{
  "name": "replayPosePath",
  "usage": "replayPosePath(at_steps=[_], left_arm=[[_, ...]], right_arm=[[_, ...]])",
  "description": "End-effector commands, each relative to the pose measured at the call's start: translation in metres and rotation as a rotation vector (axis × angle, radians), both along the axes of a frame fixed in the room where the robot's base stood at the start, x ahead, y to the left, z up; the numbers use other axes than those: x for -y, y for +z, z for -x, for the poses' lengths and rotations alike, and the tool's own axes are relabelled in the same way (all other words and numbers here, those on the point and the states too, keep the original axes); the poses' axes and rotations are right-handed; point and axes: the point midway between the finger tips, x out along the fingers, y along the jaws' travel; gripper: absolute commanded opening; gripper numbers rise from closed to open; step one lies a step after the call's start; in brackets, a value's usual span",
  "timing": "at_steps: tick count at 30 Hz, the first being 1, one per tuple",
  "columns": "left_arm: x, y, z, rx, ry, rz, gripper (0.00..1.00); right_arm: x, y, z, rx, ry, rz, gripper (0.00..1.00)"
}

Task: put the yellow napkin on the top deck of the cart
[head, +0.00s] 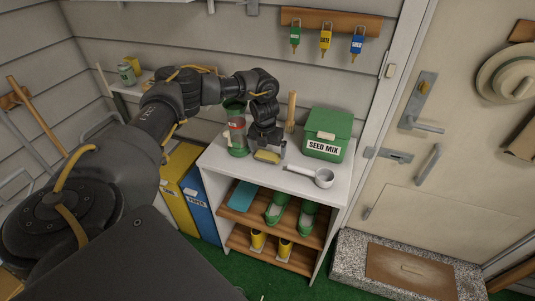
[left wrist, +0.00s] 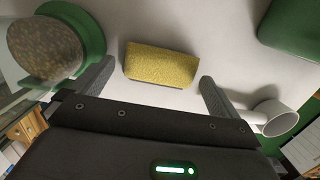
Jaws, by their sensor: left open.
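A small yellow block with a grainy, sponge-like surface (head: 267,156) lies on the white top of the shelf unit (head: 228,170). It also shows in the left wrist view (left wrist: 160,65); I see no other thing that looks like a yellow napkin. My left gripper (head: 268,147) points down just over the block. In the left wrist view my open fingers (left wrist: 155,85) stand apart on either side of it, with gaps between. I cannot tell whether the shelf unit is the cart; no wheels show. My right gripper is not in view.
A green-lidded seed jar (head: 236,135) stands close left of the gripper. A green seed mix box (head: 328,134) and a white scoop (head: 322,178) are to the right. A wooden-handled tool (head: 291,112) stands behind. Green boots (head: 275,212) are on the shelf below.

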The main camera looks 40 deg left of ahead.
Motion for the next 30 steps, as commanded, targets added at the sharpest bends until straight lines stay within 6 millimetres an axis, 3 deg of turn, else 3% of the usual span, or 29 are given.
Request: replayPosePath(at_steps=[4,11,20,30], left_arm=[[0.0001,-0.0123,-0.0016,0.000,0.000,-0.001,1.00],[0.0002,-0.0144,-0.0022,0.001,-0.001,0.000,1.00],[0.0002,-0.0141,-0.0022,0.001,-0.001,0.000,0.65],[0.0004,-0.0085,-0.0029,0.003,-0.001,0.002,0.65]], right_arm=[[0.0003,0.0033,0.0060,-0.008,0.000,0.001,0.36],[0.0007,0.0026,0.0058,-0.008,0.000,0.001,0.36],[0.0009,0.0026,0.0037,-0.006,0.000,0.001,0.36],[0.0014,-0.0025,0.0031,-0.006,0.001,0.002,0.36]])
